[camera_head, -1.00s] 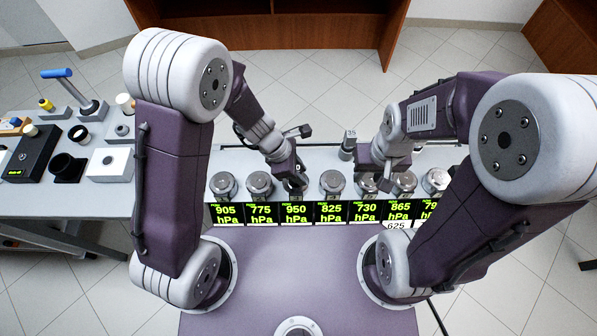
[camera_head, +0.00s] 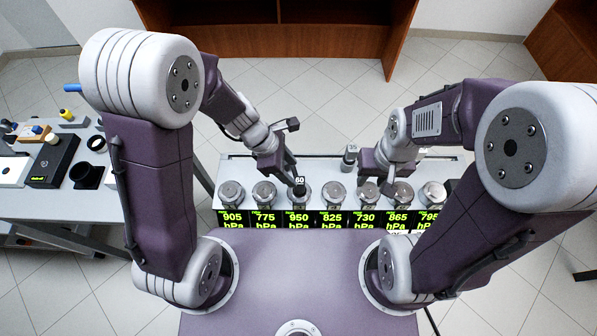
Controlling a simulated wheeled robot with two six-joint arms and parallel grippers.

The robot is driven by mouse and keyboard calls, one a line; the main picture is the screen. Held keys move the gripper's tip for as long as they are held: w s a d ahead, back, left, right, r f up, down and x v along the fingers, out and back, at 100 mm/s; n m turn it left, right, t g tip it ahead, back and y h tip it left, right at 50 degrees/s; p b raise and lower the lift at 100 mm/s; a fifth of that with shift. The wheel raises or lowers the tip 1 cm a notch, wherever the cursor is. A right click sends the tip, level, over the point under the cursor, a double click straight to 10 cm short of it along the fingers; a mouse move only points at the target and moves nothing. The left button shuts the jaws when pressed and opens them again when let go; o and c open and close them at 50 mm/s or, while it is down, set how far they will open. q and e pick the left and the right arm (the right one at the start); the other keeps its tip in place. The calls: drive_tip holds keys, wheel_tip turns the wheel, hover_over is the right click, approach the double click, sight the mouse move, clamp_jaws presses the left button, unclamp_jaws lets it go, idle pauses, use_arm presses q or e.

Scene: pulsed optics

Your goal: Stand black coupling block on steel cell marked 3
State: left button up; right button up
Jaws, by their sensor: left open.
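My right gripper (camera_head: 377,184) is low over the cells above the 730 and 865 displays. Its fingertips are too dark and small to show whether it is open or shut.
Other steel cells stand in the row, such as the 905 cell (camera_head: 231,193) and the 825 cell (camera_head: 333,191). A grey block marked 35 (camera_head: 349,160) stands behind the row. A side table at left holds a black box (camera_head: 52,162) and small parts.

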use_arm(q)
drive_tip(key=shift+v, duration=1.15)
use_arm(e)
drive_tip(key=shift+r, duration=0.55)
use_arm(q)
drive_tip(key=s+a+r+m+y, duration=0.1)
drive_tip(key=s+a+m+y, duration=0.1)
drive_tip(key=a+m, duration=0.5)
drive_tip(key=s+a+r+m+t+y, duration=0.1)
drive_tip(key=s+a+r+m+y, duration=0.1)
drive_tip(key=a+m, duration=0.5)
drive_tip(key=m, duration=0.3)
drive_tip(key=shift+s+a+m, duration=0.15)
drive_tip(key=shift+s+m, duration=0.15)
drive_tip(key=shift+m, duration=0.1)
wheel_tip(320, 180, up, 12)
drive_tip(key=p, duration=1.2)
use_arm(e)
wheel_tip(320, 180, up, 12)
